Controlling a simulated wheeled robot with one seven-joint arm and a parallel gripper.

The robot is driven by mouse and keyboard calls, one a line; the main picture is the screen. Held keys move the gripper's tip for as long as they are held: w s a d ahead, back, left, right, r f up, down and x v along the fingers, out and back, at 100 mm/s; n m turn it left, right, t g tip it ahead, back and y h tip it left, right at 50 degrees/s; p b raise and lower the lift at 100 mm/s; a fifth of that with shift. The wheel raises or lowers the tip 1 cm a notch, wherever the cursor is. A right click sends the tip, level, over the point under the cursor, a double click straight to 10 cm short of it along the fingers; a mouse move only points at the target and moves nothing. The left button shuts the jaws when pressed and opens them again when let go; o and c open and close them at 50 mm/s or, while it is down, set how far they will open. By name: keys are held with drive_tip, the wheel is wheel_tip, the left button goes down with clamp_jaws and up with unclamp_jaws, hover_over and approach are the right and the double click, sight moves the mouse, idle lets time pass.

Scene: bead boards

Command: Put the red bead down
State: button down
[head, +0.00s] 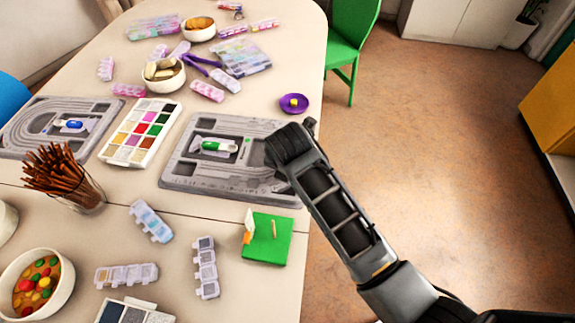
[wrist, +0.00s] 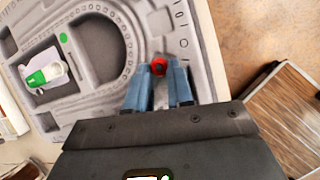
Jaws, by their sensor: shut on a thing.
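A small red bead (wrist: 158,67) shows in the wrist view between the tips of my gripper (wrist: 158,75). The blue-grey fingers are shut on it, over the right end of the grey bead board (wrist: 205,60). I cannot tell whether the bead touches the board. In the head view my arm's end covers the right side of this board (head: 180,168), and the fingertips and bead are hidden. A green-and-white capsule-shaped piece (wrist: 45,75) lies in the board's middle recess, and it also shows in the head view (head: 217,146).
A second grey board (head: 20,145) lies at the left. A paint-like tray (head: 125,150) stands between the boards. A purple dish (head: 294,104) is behind my arm's end, and a green block (head: 270,245) is in front. The table's right edge is close to my gripper.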

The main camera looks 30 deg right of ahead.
drive_tip(key=shift+f, duration=0.25)
drive_tip(key=shift+s+f, duration=0.2)
drive_tip(key=shift+f, duration=0.3)
drive_tip(key=c, duration=1.3)
unclamp_jaws()
drive_tip(key=shift+s+f, duration=0.1)
drive_tip(key=shift+f, duration=0.05)
drive_tip(key=shift+r, duration=0.5)
drive_tip(key=v, duration=1.2)
drive_tip(key=shift+w+r, duration=0.25)
drive_tip(key=shift+r, duration=0.15)
